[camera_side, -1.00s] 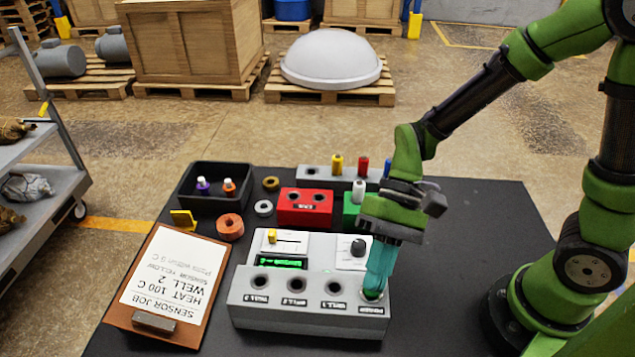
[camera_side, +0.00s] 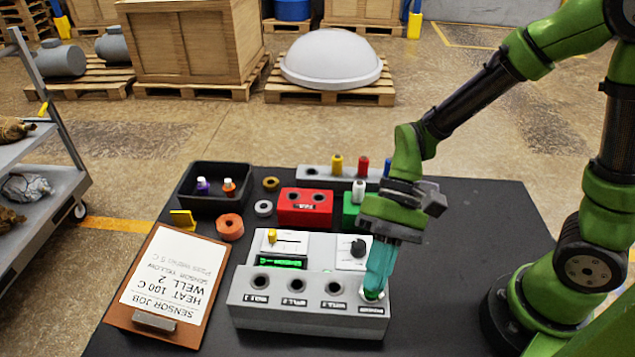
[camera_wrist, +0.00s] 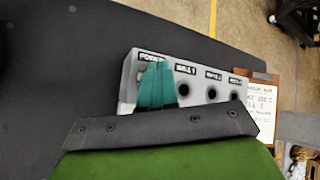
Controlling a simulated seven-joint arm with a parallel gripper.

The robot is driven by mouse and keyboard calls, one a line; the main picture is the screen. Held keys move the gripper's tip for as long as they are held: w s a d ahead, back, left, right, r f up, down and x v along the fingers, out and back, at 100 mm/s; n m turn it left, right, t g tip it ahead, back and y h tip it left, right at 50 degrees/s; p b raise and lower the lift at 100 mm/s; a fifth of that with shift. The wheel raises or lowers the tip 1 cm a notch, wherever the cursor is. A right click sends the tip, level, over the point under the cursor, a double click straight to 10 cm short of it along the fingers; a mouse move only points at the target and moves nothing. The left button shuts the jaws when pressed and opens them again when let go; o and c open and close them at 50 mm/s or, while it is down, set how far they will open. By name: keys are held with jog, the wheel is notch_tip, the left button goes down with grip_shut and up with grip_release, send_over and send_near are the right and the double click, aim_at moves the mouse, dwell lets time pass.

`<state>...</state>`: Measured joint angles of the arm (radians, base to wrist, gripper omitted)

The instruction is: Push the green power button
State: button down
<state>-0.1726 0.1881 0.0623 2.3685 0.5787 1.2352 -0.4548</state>
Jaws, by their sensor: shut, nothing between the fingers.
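The grey control unit (camera_side: 262,316) stands on the black table, with three round wells along its top and a spot labelled POWER at its right end. My gripper (camera_side: 373,293) is shut and empty, its teal fingers pointing down with the tips at the POWER spot. Contact or depth of press cannot be told. In the wrist view the teal fingers (camera_wrist: 156,86) cover the area under the POWER label (camera_wrist: 151,57).
A clipboard (camera_side: 142,318) lies left. A red block (camera_side: 305,206) and a black tray (camera_side: 215,205) stand farther back.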

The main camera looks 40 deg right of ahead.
jog(key=shift+f, duration=0.1)
dwell(0.6)
jog(key=shift+f, duration=0.35)
jog(key=shift+r, duration=0.45)
jog(key=shift+r, duration=3)
